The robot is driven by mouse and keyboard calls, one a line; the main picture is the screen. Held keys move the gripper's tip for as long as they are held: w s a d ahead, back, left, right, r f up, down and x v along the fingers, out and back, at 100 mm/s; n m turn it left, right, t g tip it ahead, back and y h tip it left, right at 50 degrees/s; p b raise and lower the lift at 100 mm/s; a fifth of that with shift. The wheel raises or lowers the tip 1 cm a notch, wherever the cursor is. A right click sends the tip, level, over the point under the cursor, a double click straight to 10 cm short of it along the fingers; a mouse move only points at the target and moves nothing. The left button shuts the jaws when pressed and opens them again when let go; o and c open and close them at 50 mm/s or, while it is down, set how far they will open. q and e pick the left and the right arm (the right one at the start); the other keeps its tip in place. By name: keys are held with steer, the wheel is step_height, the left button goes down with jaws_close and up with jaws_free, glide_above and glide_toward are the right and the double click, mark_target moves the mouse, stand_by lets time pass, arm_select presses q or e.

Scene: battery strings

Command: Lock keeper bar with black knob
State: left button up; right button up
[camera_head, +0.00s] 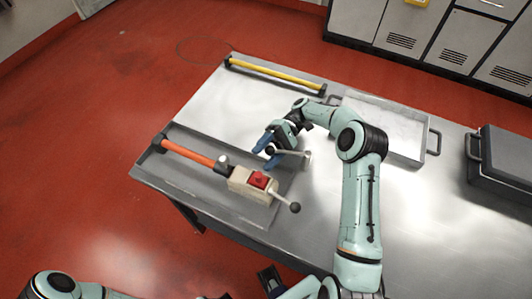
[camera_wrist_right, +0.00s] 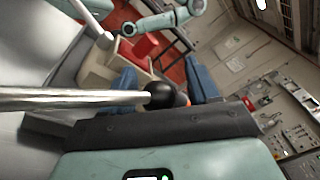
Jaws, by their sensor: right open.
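The keeper bar (camera_head: 293,153) is a short metal rod with a black knob (camera_head: 270,151) at its left end, above the grey tabletop. In the right wrist view the rod (camera_wrist_right: 75,98) comes in from the left and ends in the black knob (camera_wrist_right: 161,95). My right gripper (camera_head: 267,146) has blue fingers, is open, and has the knob between or just in front of them; contact is unclear. A beige box (camera_head: 240,182) with a red switch (camera_head: 259,180) and a second black-knobbed lever (camera_head: 295,207) sits nearby.
An orange bar (camera_head: 188,153) runs left from the beige box, and a yellow bar (camera_head: 275,75) lies along the table's back edge. A grey tray (camera_head: 433,145) and a dark case (camera_head: 502,165) are at the right.

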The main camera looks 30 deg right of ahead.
steer(key=o, duration=0.3)
step_height(320, 180, up, 6)
steer(key=shift+w+r+p, duration=0.2)
steer(key=shift+w+p, duration=0.1)
steer(key=shift+w, duration=0.1)
step_height(320, 180, up, 12)
steer(key=p, duration=0.4)
steer(key=shift+r, duration=0.15)
steer(key=shift+s+a+r+p, duration=0.15)
steer(key=shift+s+r, duration=0.1)
steer(key=shift+r, duration=0.25)
steer(key=shift+s+a+r+p, duration=0.15)
steer(key=shift+s+r, duration=0.1)
steer(key=shift+r, duration=0.2)
steer(key=c, duration=0.3)
arm_select(q)
step_height(320, 180, up, 6)
steer(key=w, duration=0.3)
arm_select(e)
steer(key=shift+d+f, duration=0.2)
steer(key=shift+d, duration=0.05)
arm_select(q)
steer(key=shift+s+f, duration=0.1)
steer(key=shift+f, duration=0.05)
arm_select(e)
steer(key=shift+f, duration=0.1)
